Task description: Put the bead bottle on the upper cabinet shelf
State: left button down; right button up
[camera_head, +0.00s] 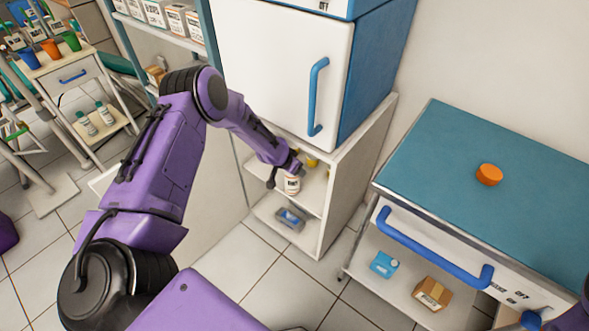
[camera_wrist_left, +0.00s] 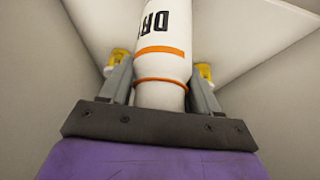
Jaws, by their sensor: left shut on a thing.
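My left gripper (camera_head: 285,174) is shut on a white bottle (camera_head: 292,185) at the open front of the cabinet (camera_head: 339,175). In the left wrist view the bottle (camera_wrist_left: 162,60) stands between the two fingers (camera_wrist_left: 160,82), with orange bands and dark lettering starting "DR"; the rest of the label is cut off. The bottle is roughly upright at the level of the upper shelf (camera_head: 312,199). I cannot tell whether it touches the shelf. My right gripper is not in view.
A closed white door with a blue handle (camera_head: 317,97) is above the opening. Yellow bits (camera_head: 311,161) show inside.

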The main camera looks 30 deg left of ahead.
pick_arm(q)
jog(key=shift+w+f, duration=0.3)
jog(key=shift+w, duration=0.05)
jog(key=shift+c, duration=1)
grip_release()
jog(key=shift+s, duration=0.1)
jog(key=p+v, duration=0.1)
jog(key=v, duration=0.6)
jog(key=shift+r+p, duration=0.2)
jog(key=shift+p, duration=0.1)
jog(key=s+d+f+n+g, duration=0.1)
jog(key=s+d+f+n, duration=0.1)
jog(key=s+d+f, duration=0.65)
jog(key=s+a+n+g+y, duration=0.1)
jog(key=s+n+y, duration=0.3)
jog(key=s, duration=2.2)
jog(key=shift+s+r+n+g, duration=0.25)
jog(key=shift+r+n+g, duration=0.15)
jog(key=shift+n, duration=0.4)
